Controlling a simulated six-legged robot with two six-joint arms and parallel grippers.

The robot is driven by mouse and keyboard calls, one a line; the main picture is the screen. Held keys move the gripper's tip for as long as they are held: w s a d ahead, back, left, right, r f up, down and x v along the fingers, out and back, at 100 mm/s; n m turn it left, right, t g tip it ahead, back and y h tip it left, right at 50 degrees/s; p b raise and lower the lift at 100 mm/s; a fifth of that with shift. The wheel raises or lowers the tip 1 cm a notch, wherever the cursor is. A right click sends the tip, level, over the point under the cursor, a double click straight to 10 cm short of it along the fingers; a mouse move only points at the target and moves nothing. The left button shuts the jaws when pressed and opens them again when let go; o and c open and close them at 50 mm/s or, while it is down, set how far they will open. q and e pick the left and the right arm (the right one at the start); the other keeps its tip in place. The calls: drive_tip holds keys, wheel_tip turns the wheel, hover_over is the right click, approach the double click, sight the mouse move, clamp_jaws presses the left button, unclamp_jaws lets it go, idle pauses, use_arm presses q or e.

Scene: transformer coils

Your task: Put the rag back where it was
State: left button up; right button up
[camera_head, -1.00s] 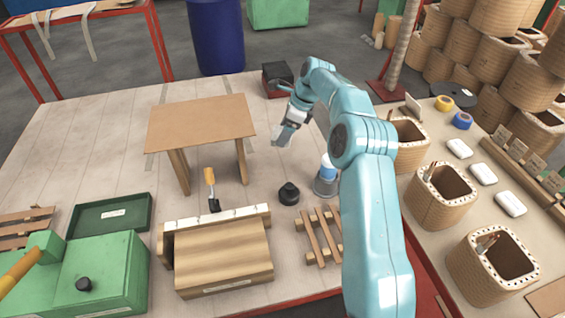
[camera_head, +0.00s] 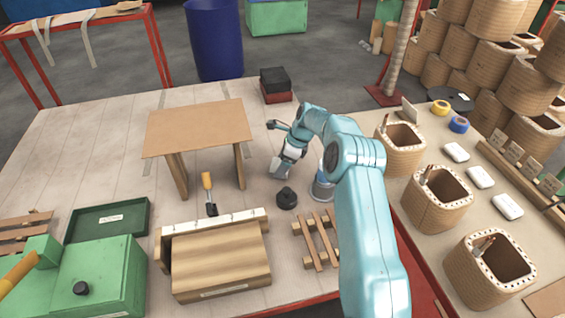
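I cannot make out a rag for certain. My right arm's gripper (camera_head: 282,167) points down over the table, between the brown board stand (camera_head: 197,127) and the blue-and-clear bottle (camera_head: 324,183). It is just behind the black knob-like piece (camera_head: 287,198). A pale grey patch shows at its tip; I cannot tell if this is its fingers or cloth held in them. Its opening is hidden by the angle and small size. My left gripper is out of view.
A black block on a red base (camera_head: 276,85) stands at the table's back edge. A wooden block unit (camera_head: 218,262), an orange-handled brush (camera_head: 207,182) and a slatted wooden piece (camera_head: 317,240) lie in front. Free tabletop (camera_head: 85,150) is at left.

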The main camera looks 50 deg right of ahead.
drive_tip(key=shift+f, duration=0.2)
drive_tip(key=o, duration=0.9)
drive_tip(key=shift+c, duration=0.2)
drive_tip(key=v, duration=1.2)
drive_tip(key=shift+r, duration=0.3)
drive_tip(key=shift+w, duration=0.1)
